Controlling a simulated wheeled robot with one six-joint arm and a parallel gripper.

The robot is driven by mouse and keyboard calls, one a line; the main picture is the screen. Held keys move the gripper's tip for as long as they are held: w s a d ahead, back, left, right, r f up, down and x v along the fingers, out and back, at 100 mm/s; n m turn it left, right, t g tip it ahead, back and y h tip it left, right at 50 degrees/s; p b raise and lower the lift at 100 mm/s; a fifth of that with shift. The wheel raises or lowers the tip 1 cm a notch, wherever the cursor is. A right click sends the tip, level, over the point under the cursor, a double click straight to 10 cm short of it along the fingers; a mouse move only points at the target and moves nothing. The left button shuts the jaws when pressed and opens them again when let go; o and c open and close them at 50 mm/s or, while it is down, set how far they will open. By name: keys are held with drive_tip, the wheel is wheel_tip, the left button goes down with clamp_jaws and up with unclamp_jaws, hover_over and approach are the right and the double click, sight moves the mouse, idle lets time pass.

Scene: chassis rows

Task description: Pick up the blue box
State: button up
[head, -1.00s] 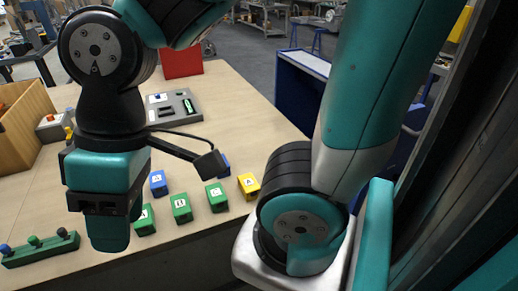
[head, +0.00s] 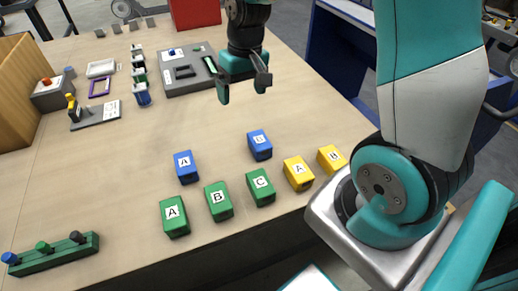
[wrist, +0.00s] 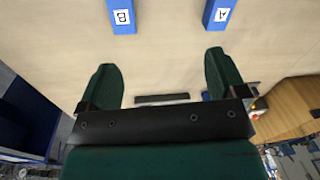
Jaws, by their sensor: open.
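Two blue boxes stand on the wooden table: the blue box marked A (head: 186,167) and the blue box marked B (head: 259,145) to its right. In the wrist view, B (wrist: 122,17) is at the top left and A (wrist: 218,14) at the top right, both partly cut off. My gripper (head: 243,88) is open and empty above the table, beyond both blue boxes in the head view. In the wrist view its two fingers (wrist: 160,68) are spread wide, with bare table between them.
Green boxes A (head: 174,216), B (head: 218,202) and C (head: 260,188) and two yellow boxes (head: 298,173) stand close in front. A green peg rack (head: 55,256) is at left. The table's middle is clear.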

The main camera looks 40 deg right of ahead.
drive_tip(key=w+d+f+m+h, duration=0.1)
drive_tip(key=w+d+f+m, duration=0.1)
drive_tip(key=d+f, duration=0.5)
hover_over(259, 139)
drive_tip(key=shift+g, duration=0.3)
drive_tip(key=f, duration=1.1)
drive_tip(key=shift+s+f+p, duration=0.1)
drive_tip(key=shift+s+p, duration=0.25)
drive_tip(key=shift+s, duration=0.05)
drive_tip(key=shift+w+f+p, duration=0.15)
drive_tip(key=shift+f+p, duration=0.25)
drive_tip(key=shift+f, duration=1.1)
drive_tip(key=shift+w+f+p, duration=0.15)
drive_tip(key=shift+f+p, duration=0.2)
drive_tip(key=shift+f, duration=1.15)
drive_tip(key=c, duration=1.4)
drive_tip(key=shift+c, duration=1.1)
drive_tip(key=shift+r, duration=0.1)
